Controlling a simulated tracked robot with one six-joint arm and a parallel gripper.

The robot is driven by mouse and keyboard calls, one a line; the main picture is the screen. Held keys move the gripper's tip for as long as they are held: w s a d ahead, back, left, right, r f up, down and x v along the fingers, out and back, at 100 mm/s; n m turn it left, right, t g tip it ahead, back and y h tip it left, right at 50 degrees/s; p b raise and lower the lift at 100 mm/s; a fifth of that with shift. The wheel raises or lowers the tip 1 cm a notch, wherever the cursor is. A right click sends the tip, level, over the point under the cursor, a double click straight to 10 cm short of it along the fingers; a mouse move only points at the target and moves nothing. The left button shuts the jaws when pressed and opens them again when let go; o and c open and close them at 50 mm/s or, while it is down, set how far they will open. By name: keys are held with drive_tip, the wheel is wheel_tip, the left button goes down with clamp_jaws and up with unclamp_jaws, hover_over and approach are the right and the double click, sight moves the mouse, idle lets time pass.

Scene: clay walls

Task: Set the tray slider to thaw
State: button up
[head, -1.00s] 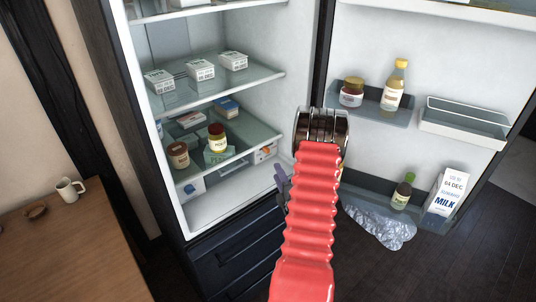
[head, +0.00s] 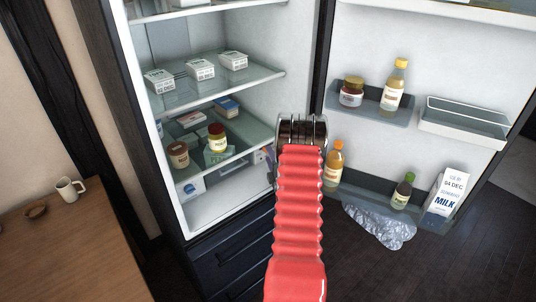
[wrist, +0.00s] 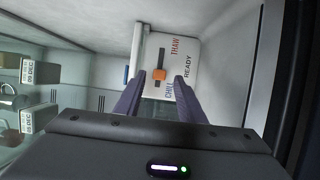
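The tray slider's orange knob (wrist: 159,75) sits on a dark vertical slot in a white panel (wrist: 185,50) in the wrist view. The panel reads THAW at the top right, READY further right, and CHILL lower down. The knob is in the lower part of the visible slot, nearer CHILL than THAW. My gripper (wrist: 161,77) is open, its two purple fingers apart with the tips on either side of the knob in the picture. I cannot tell whether they touch it. In the head view my red arm hides most of the gripper and slider.
The fridge stands open, with white boxes on a glass shelf (head: 215,78) and jars on the lower shelf (head: 235,152). The right door holds bottles and a milk carton (head: 446,195). A plastic bag (head: 382,226) lies below the door. A wooden table (head: 75,245) is at left.

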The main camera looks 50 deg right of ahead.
drive_tip(key=shift+x, duration=1.35)
clamp_jaws()
drive_tip(key=shift+f, duration=0.1)
